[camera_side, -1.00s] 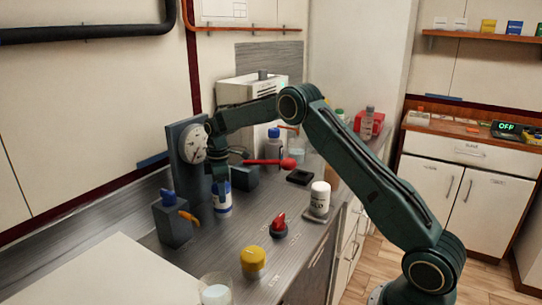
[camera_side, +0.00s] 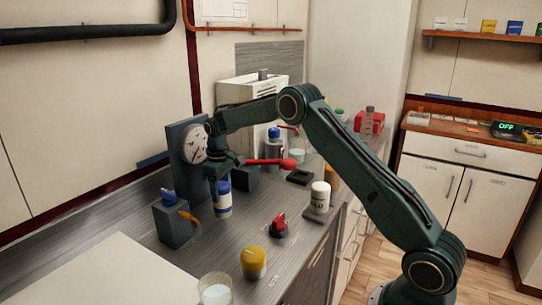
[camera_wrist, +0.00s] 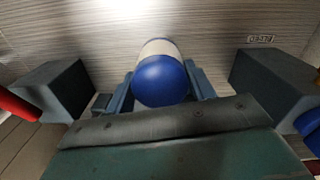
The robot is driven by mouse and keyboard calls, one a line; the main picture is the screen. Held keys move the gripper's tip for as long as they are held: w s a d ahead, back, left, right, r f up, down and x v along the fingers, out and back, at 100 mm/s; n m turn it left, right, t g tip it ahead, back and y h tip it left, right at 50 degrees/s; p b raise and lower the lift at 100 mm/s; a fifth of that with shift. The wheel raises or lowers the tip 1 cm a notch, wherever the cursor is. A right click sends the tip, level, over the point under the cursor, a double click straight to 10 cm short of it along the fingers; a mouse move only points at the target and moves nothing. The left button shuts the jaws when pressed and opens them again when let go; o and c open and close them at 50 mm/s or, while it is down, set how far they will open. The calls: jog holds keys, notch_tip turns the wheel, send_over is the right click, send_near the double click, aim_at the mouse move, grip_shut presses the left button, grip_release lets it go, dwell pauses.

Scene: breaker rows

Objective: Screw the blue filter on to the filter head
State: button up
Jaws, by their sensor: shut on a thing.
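The blue filter (camera_side: 223,201), a white cylinder with a blue top, is upright between the two dark blocks in the side view. Its domed blue end (camera_wrist: 160,82) faces the camera in the wrist view. My gripper (camera_side: 219,186) is shut on it from above, with one finger on each side (camera_wrist: 160,84). I cannot tell whether its base touches the counter. I cannot make out for sure which part is the filter head.
A dark block with a blue knob and orange handle (camera_side: 172,224) stands left of the filter; another with a red lever (camera_side: 245,180) stands behind right. A yellow-topped jar (camera_side: 253,263), red knob (camera_side: 279,224) and white canister (camera_side: 320,198) stand on the counter (camera_side: 215,255).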

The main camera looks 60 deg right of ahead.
jog(key=o, duration=0.8)
jog(key=shift+o, duration=0.2)
jog(key=n, duration=0.4)
jog(key=shift+n, duration=0.3)
jog(key=n, duration=1.3)
jog(key=shift+n, duration=0.4)
